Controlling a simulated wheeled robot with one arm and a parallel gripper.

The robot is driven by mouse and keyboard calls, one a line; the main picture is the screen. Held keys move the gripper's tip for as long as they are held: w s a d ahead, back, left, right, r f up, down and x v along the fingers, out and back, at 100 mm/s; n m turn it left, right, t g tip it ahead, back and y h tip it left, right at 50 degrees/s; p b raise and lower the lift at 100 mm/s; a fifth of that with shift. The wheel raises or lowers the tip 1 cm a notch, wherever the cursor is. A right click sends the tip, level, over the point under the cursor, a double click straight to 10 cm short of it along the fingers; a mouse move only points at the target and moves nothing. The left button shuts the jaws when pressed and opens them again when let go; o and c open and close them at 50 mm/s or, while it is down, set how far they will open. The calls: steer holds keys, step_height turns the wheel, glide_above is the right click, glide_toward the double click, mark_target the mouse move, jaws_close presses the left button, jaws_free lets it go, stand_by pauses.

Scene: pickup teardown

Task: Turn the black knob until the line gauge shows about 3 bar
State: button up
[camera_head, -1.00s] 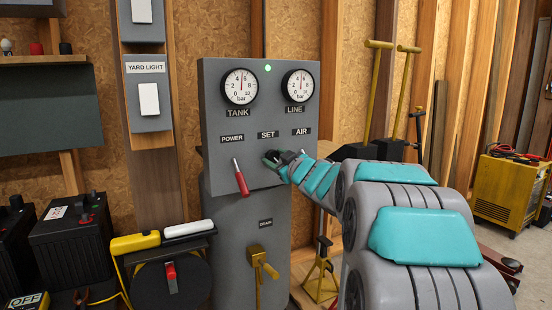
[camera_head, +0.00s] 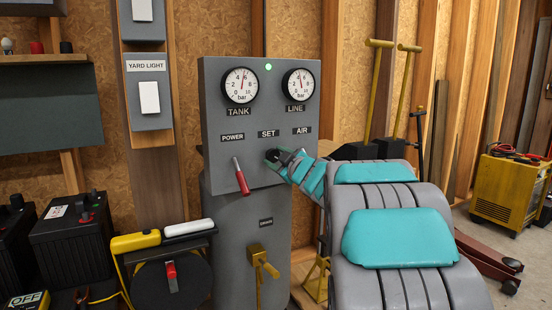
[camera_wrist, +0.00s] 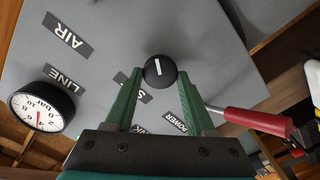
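The black knob (camera_wrist: 160,71) with a white mark sits on the grey panel below the SET label; it also shows in the head view (camera_head: 272,155). My gripper (camera_wrist: 160,74) has one green finger on each side of the knob, and the tips appear to touch its sides. In the head view my gripper (camera_head: 280,158) reaches the knob from the right. The LINE gauge (camera_head: 298,84) has its needle near the top, between 4 and 6, too small to read exactly. It also shows in the wrist view (camera_wrist: 40,107).
The TANK gauge (camera_head: 240,85) is left of the LINE gauge, with a lit green lamp (camera_head: 268,67) between them. A red POWER lever (camera_head: 241,178) sticks out left of the knob. A yellow drain valve (camera_head: 260,262) is below. A cable reel (camera_head: 171,285) stands lower left.

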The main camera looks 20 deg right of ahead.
steer(key=o, duration=0.4)
steer(key=shift+s, duration=0.15)
steer(key=s, duration=0.7)
steer(key=shift+s+d, duration=0.1)
steer(key=shift+s, duration=0.2)
steer(key=shift+f, duration=0.1)
